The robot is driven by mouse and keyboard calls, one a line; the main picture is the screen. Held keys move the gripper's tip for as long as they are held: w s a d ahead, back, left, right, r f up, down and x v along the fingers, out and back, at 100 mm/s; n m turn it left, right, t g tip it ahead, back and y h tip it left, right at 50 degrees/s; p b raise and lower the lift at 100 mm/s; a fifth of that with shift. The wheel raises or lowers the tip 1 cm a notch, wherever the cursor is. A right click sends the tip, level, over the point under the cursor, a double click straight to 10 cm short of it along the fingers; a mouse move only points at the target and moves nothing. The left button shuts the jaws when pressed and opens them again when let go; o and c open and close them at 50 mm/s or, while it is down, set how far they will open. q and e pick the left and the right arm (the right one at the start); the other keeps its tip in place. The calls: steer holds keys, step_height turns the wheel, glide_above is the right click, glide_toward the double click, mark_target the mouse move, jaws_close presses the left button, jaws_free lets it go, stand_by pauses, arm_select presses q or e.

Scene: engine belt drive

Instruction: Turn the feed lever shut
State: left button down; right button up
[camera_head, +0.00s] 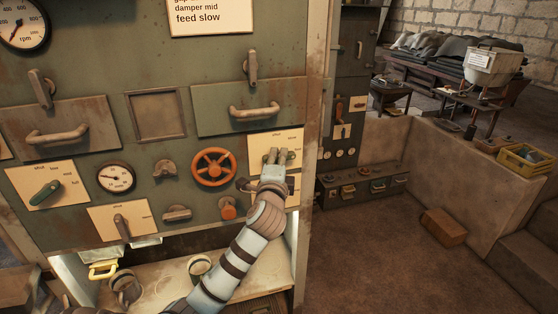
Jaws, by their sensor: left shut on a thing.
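My left gripper (277,157) is shut on a small green-ended lever (291,155) at the right side of the green panel. I take this lever for the feed lever. It sits on a cream plate (258,140) with small marks along its top, one of which seems to read "shut". The fingers cover most of the lever, so its exact angle is hard to tell. A sign (210,15) at the top reads "damper mid" and "feed slow". My right gripper is not in view.
An orange handwheel (213,167) is just left of my gripper, with an orange knob (229,211) below it. Another green lever (45,193) is on a plate at far left. A drawer handle (254,111) juts out above.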

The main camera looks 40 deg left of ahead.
arm_select(q)
steer(key=shift+f, duration=0.1)
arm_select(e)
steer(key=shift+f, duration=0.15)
arm_select(q)
steer(key=n+y+b, duration=0.3)
steer(key=n+b, duration=0.4)
steer(key=b, duration=0.2)
steer(key=n+g+y+b, duration=0.1)
steer(key=n+y+b, duration=0.1)
steer(key=n+b, duration=0.5)
steer(key=n+g+y+b, duration=0.1)
steer(key=n+y+b, duration=0.2)
steer(key=n+b, duration=0.5)
steer(key=shift+w+d+f+y+b, duration=0.15)
steer(key=shift+w+f+y+b, duration=0.15)
steer(key=shift+b, duration=2.05)
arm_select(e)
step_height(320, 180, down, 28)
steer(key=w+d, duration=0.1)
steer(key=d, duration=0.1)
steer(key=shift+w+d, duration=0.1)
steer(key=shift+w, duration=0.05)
arm_select(q)
steer(key=c, duration=1.5)
jaws_free()
steer(key=shift+s+r, duration=0.1)
